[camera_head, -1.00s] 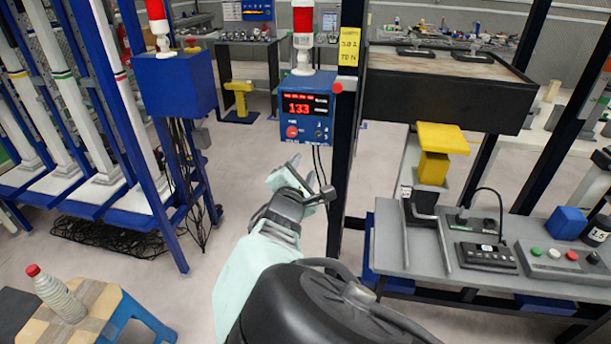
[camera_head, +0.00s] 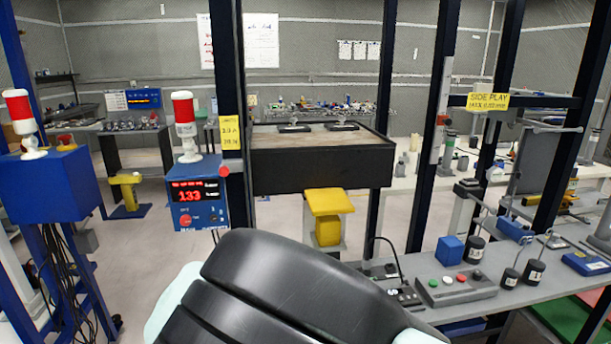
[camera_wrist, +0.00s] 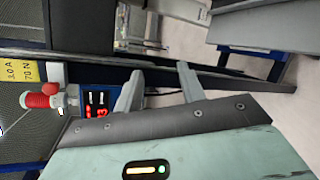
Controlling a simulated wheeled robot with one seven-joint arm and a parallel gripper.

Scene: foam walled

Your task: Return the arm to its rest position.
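My arm shows in the head view as a large black link (camera_head: 290,290) with a pale green part (camera_head: 172,300) at the lower middle. My gripper is hidden there behind the arm. In the wrist view my gripper (camera_wrist: 158,84) has its two grey fingers apart, with nothing held between them. The wrist picture is turned sideways. The blue control box (camera_head: 196,192) with a red display lies beyond the fingers, and it also shows in the wrist view (camera_wrist: 98,104).
A grey bench (camera_head: 480,303) with a button box (camera_head: 456,288), a blue cube (camera_head: 449,249) and black weights stands at right. A dark tray (camera_head: 320,165) hangs on dark posts above a yellow block (camera_head: 328,230). A blue cabinet (camera_head: 48,188) stands at left. Open floor lies between.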

